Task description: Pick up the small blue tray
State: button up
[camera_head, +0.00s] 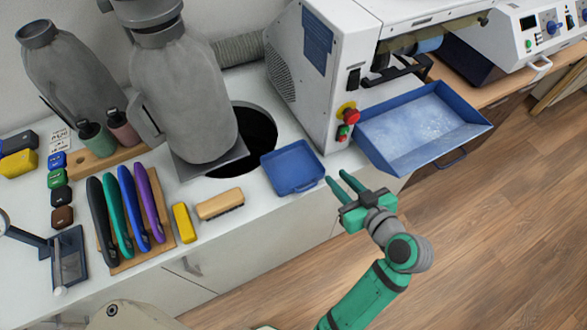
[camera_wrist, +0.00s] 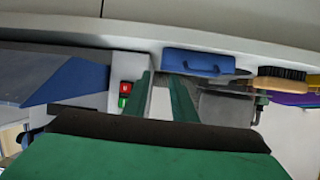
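The small blue tray (camera_head: 292,168) lies flat on the white counter, between the brush and the grinding machine. Its blue front wall shows in the wrist view (camera_wrist: 198,62), above and right of my fingers. My gripper (camera_head: 337,180) is just right of the tray and apart from it, over the counter's front edge. Its two green fingers are spread with a clear gap between them, also seen in the wrist view (camera_wrist: 163,82). Nothing is held between them.
A white machine (camera_head: 310,85) with red and green buttons stands behind the tray, its large blue dust tray (camera_head: 415,125) jutting out at right. A wooden brush (camera_head: 219,204) and a yellow block (camera_head: 184,223) lie left of the tray. A dark round opening (camera_head: 255,135) is behind it.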

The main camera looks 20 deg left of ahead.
aim_at(319, 161)
jog(key=shift+n+y, duration=0.3)
jog(key=x, duration=0.5)
jog(key=shift+a+r, duration=0.15)
jog(key=shift+r, duration=0.2)
jog(key=shift+f+x, duration=0.15)
jog(key=shift+x, duration=1.25)
jog(key=shift+f+x, duration=0.2)
jog(key=shift+x, duration=1.25)
jog(key=shift+c, duration=0.3)
grip_shut()
